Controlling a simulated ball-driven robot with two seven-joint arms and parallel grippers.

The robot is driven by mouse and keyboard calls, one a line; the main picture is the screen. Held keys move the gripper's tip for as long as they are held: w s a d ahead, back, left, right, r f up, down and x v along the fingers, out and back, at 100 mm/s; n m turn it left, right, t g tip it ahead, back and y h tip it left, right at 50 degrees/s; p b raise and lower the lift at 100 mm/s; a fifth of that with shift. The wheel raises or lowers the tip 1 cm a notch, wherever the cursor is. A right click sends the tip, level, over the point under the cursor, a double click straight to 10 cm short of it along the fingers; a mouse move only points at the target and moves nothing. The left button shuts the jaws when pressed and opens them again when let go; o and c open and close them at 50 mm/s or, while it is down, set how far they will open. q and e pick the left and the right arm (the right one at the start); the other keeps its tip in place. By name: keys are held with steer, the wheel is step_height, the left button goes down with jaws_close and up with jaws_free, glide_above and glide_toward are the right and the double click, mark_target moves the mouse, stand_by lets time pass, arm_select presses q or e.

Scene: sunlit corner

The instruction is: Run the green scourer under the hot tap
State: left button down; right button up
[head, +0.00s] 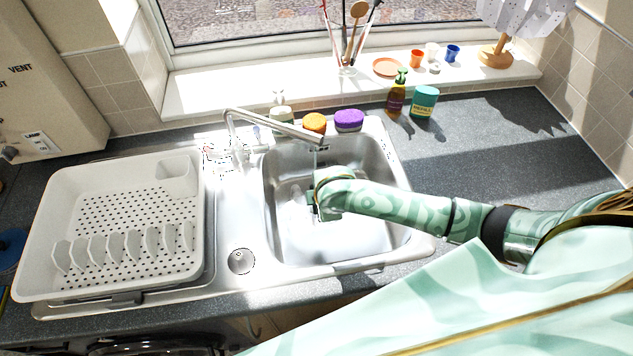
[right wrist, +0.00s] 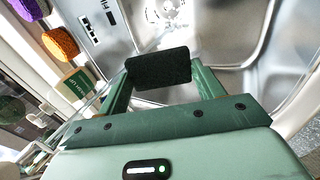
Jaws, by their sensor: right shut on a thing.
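The green scourer (right wrist: 158,68), very dark in the right wrist view, is clamped between the two fingers of my right gripper (right wrist: 160,82). In the head view my right gripper (head: 316,200) is down inside the sink bowl (head: 385,165), below the spout end of the tap (head: 280,126). The scourer is mostly hidden there by the gripper and wrist. I cannot tell whether water is running or which tap handle is hot. My left gripper is not in view.
An orange scourer (head: 315,122) and a purple scourer (head: 348,119) lie on the ledge behind the bowl. A white dish rack (head: 130,225) covers the left drainer. A dark bottle (head: 396,95) and teal tub (head: 424,102) stand behind right. The right worktop (head: 490,140) is clear.

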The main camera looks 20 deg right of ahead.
steer(key=s+p, duration=0.1)
steer(key=s, duration=0.2)
steer(key=s+p, duration=0.1)
steer(key=shift+s+a+p, duration=0.15)
steer(key=shift+a+p, duration=0.15)
steer(key=shift+p, duration=0.05)
stand_by(1.0)
steer(key=s+r+p, duration=0.4)
steer(key=s+p, duration=0.1)
steer(key=p, duration=0.2)
steer(key=shift+a+p, duration=0.35)
steer(key=shift+p, duration=0.05)
stand_by(0.4)
